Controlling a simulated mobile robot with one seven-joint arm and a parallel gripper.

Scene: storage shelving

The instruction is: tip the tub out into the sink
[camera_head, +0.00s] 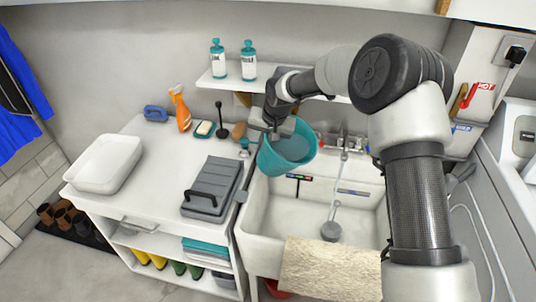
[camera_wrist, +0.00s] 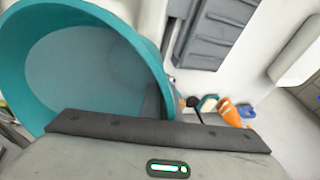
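The teal tub (camera_head: 290,151) is in the air over the back left part of the white sink (camera_head: 262,232), leaning a little, with its open mouth up toward the head camera. A grey-blue surface shows inside it, perhaps water; I cannot tell how deep. My gripper (camera_head: 273,133) is at the tub's upper left rim. In the wrist view the tub (camera_wrist: 150,45) fills the left side, and a dark finger of my gripper (camera_wrist: 155,112) reaches inside the rim, so my gripper looks shut on it. The tub hides part of the sink's back left corner.
A beige cloth (camera_head: 330,270) hangs over the sink's front edge. A tap (camera_head: 345,145) stands behind the basin, and a grey round-headed tool (camera_head: 331,230) is in it.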

